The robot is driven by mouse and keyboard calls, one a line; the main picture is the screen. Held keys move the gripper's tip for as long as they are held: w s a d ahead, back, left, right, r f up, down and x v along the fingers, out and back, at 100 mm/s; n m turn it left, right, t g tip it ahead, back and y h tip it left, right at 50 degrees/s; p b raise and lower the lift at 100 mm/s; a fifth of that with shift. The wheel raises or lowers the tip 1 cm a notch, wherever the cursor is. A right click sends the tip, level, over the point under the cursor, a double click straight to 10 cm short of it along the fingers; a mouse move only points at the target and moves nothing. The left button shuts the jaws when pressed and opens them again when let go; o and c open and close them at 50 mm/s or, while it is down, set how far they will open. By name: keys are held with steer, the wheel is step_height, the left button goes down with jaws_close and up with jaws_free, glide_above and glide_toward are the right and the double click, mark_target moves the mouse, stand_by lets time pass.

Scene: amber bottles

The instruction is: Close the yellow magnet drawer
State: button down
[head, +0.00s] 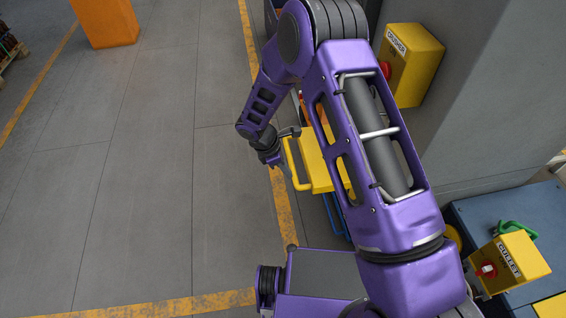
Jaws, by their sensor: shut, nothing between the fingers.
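The yellow drawer (312,163) juts out to the left from under my arm, with a yellow bar handle (290,163) at its left end. It stands out from the unit behind it, which my purple arm mostly hides. My gripper (285,170) is shut and empty, pointing down and right at the handle end. In the picture its fingertips overlap or nearly touch the handle; I cannot tell whether they make contact.
A blue bar or handle (332,217) shows below the drawer. A yellow CRUSHER box (416,66) is on the grey wall. A yellow CULLET box (515,257) stands on a blue surface at lower right. An orange block (106,24) stands far left. The floor on the left is clear.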

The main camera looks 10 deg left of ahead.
mark_target(295, 181)
steer(key=x, duration=0.3)
steer(key=shift+d+f, duration=0.25)
steer(key=shift+w+d+r, duration=0.1)
steer(key=shift+w+d, duration=0.1)
steer(key=shift+d, duration=0.4)
steer(key=shift+w+d+r, duration=0.1)
steer(key=shift+w+d, duration=0.1)
steer(key=shift+d, duration=0.35)
steer(key=shift+w+d, duration=0.2)
steer(key=shift+d, duration=0.35)
steer(key=w+d, duration=0.1)
steer(key=d, duration=0.5)
steer(key=w+d, duration=0.2)
steer(key=d, duration=0.4)
steer(key=w+d, duration=0.2)
steer(key=d, duration=0.5)
steer(key=shift+w, duration=0.2)
